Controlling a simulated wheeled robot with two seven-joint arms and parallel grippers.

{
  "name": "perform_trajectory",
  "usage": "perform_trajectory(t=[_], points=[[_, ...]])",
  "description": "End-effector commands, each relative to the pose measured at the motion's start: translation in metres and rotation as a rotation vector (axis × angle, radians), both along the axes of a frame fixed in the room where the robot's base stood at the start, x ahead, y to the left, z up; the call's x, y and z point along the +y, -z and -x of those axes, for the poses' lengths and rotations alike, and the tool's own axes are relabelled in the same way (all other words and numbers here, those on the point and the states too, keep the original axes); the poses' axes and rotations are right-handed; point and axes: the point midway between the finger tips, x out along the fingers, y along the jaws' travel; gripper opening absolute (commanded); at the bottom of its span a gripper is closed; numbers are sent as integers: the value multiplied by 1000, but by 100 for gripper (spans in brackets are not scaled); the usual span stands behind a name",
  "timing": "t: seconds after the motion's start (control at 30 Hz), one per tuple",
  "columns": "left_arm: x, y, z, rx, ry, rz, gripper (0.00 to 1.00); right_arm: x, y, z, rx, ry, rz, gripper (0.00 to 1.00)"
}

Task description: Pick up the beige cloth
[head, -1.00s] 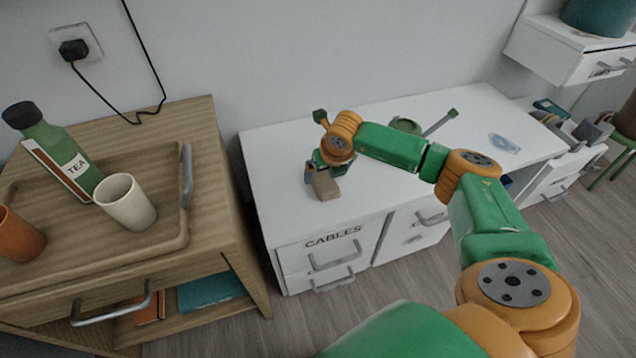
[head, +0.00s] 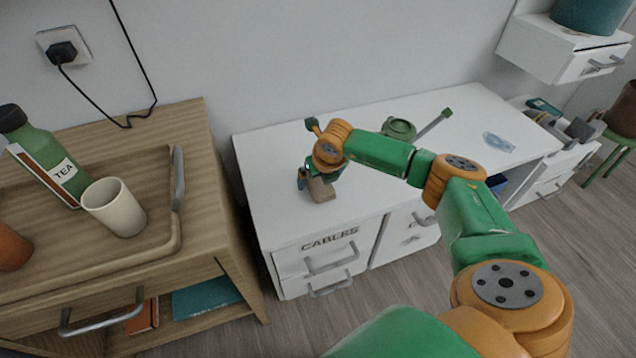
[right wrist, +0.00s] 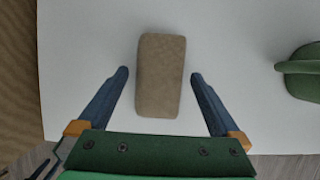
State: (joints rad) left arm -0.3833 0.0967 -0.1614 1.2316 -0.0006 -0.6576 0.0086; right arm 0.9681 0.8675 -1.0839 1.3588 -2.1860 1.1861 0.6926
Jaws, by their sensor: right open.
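The beige cloth (right wrist: 160,75) is a small, folded, rounded rectangle on the white desk top (right wrist: 235,60). In the head view the cloth (head: 321,190) shows near the desk's front left corner, partly hidden by my right gripper (head: 308,178). In the right wrist view my right gripper (right wrist: 160,78) is open, with one blue finger on each side of the cloth's lower part. There is a gap between each finger and the cloth. I cannot tell how high the fingertips are above the desk.
A green object (right wrist: 302,72) lies to the right on the desk; it also shows in the head view (head: 399,128). A wooden cabinet on the left holds a tray (head: 165,250), a cream cup (head: 114,208) and a green tea bottle (head: 45,160). The desk's middle is mostly clear.

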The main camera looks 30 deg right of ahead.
Motion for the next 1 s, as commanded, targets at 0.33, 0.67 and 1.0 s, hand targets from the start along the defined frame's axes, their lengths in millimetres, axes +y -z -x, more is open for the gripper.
perform_trajectory(t=[0.33, 0.67, 1.0], points=[[0, 0, 0, 0, 0, 0, 48, 0, 0, 0, 0, 0, 0, 22], [-1, -8, -1, -3, 1, 1, 48, 0, -11, 0, -2, 0, 0, 21], [20, -11, 23, 1, 0, -27, 48, 13, -95, 42, -2, -3, 3, 21]])
